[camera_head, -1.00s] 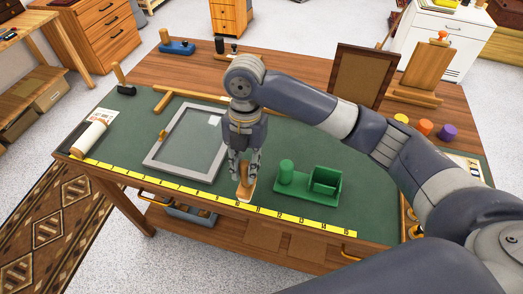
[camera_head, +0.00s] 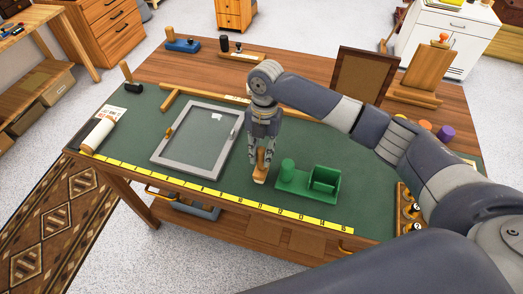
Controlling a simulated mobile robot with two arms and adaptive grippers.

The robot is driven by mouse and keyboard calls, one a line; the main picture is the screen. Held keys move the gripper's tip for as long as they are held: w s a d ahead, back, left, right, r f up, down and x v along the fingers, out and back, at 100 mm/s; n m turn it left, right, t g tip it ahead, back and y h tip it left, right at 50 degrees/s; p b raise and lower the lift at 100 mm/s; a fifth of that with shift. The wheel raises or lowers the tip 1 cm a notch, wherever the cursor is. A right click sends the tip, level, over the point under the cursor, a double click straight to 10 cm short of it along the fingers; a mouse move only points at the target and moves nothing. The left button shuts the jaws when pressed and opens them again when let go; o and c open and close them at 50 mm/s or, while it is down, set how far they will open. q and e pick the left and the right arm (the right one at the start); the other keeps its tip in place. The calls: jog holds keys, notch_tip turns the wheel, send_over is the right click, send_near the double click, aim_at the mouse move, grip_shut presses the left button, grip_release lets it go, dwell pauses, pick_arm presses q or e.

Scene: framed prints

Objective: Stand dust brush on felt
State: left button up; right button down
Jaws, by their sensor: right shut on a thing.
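The dust brush (camera_head: 261,174) has a tan wooden body. My right gripper (camera_head: 262,155) points down and is shut on its upper part. The brush hangs upright over the green felt (camera_head: 225,183), just left of a green holder (camera_head: 305,188) with a round post and a square cup. I cannot tell whether its lower end touches the felt. The fingers hide part of the brush. My left gripper is not in view.
A grey frame (camera_head: 155,155) lies on the felt left of my gripper. A yellow ruler (camera_head: 215,191) runs along the front edge. A white roll (camera_head: 98,136) is at the left. A dark framed panel (camera_head: 362,75) and small easel (camera_head: 428,70) stand at the back right.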

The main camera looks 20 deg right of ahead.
jog(key=c, duration=1.4)
grip_release()
jog(key=shift+f, duration=0.1)
notch_tip(320, 180, up, 12)
jog(key=w+d+b, duration=0.1)
jog(key=b, duration=0.2)
jog(key=shift+w+b, duration=0.25)
jog(key=shift+b, duration=0.05)
